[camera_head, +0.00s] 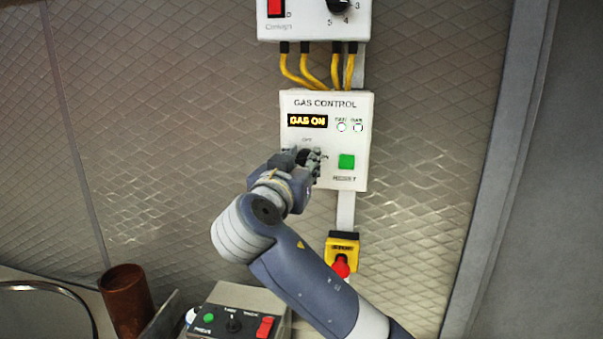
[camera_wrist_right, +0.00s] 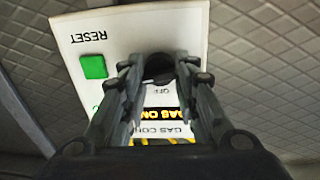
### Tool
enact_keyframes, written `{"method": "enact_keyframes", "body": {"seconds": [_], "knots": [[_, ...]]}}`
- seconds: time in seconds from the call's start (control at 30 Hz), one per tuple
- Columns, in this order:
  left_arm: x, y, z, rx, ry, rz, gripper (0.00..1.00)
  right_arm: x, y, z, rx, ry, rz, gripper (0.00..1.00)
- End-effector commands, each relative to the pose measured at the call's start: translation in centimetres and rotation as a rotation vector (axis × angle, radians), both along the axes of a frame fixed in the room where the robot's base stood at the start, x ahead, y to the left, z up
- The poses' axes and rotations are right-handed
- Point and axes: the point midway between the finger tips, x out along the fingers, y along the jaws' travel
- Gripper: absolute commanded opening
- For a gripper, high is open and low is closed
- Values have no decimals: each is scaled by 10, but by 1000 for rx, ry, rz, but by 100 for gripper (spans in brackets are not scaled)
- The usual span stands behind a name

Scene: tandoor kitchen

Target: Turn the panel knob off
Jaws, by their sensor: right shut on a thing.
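The white gas control panel (camera_head: 325,107) is on the quilted metal wall. Its display (camera_head: 307,121) reads "GAS ON". The black panel knob (camera_head: 304,155) sits at the panel's lower left, mostly hidden by my right gripper (camera_head: 312,160). In the right wrist view the dark knob (camera_wrist_right: 158,68) is between the two fingertips of my right gripper (camera_wrist_right: 159,70), which is shut on it. The "OFF" mark shows beside the knob in both views. The knob's exact pointing direction is hidden. My left gripper is not in view.
A green reset button (camera_head: 346,161) is right of the knob. A yellow box with a red emergency button (camera_head: 341,265) hangs below. Another switch box (camera_head: 313,20) is above, joined by yellow cables (camera_head: 318,68). A control box (camera_head: 235,310) and a rusty cylinder (camera_head: 127,300) stand lower left.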

Motion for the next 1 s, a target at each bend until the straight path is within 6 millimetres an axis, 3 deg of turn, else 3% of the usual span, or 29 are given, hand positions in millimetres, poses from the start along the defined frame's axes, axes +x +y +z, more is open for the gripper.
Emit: {"method": "enact_keyframes", "body": {"seconds": [0.1, 0.3, 1.0], "knots": [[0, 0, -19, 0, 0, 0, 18, 0, 1, -6, -94, 19, 1, 4], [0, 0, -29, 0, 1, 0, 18, 0, 1, -4, -282, 57, 0, 4], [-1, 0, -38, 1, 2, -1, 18, 0, 1, -3, -935, 187, 1, 4]]}}
